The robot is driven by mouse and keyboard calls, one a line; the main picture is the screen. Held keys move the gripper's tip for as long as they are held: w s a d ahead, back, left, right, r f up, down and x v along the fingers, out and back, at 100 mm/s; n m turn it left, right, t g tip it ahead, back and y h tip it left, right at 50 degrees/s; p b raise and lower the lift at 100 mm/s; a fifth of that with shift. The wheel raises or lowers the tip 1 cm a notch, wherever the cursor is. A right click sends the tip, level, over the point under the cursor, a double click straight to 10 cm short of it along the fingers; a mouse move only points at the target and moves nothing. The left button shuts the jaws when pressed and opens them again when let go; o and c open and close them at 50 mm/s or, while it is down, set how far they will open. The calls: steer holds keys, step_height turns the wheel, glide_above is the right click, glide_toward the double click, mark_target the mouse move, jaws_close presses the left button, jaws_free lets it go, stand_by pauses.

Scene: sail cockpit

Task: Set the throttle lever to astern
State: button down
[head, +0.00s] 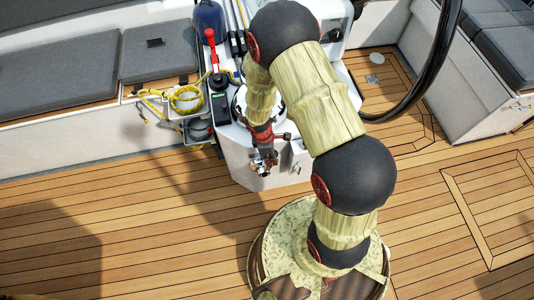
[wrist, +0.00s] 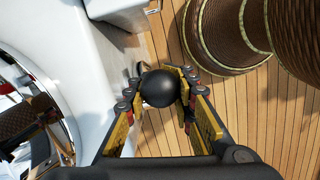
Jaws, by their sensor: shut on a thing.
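In the wrist view, a black ball knob (wrist: 158,90), which looks like the end of the throttle lever, sits between the two fingertips of my gripper (wrist: 160,78). The yellow-lined fingers touch it on both sides, so my gripper is shut on the knob. The lever's shaft is mostly hidden behind the knob, and its setting cannot be read. In the head view, my gripper (head: 265,160) is low at the front of the white pedestal (head: 250,179). The knob cannot be made out there.
A separate red-handled lever (head: 211,54) stands left of the pedestal, near a coiled yellow rope (head: 186,98). A black steering wheel rim (head: 433,58) curves at the right. Grey cushioned benches (head: 60,72) line the back. The teak deck (head: 120,215) is clear at left.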

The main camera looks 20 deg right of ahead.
steer(key=p, duration=0.2)
steer(key=d+y+p, duration=0.1)
steer(key=p, duration=0.1)
steer(key=d+p, duration=0.1)
steer(key=p, duration=0.1)
steer(key=shift+s+f, duration=0.3)
steer(key=shift+s, duration=0.05)
steer(key=c, duration=1.6)
jaws_free()
steer(key=shift+o, duration=0.2)
steer(key=shift+t, duration=0.3)
steer(key=shift+w, duration=0.1)
steer(key=r, duration=1.2)
steer(key=shift+w+a, duration=0.15)
steer(key=shift+w, duration=0.1)
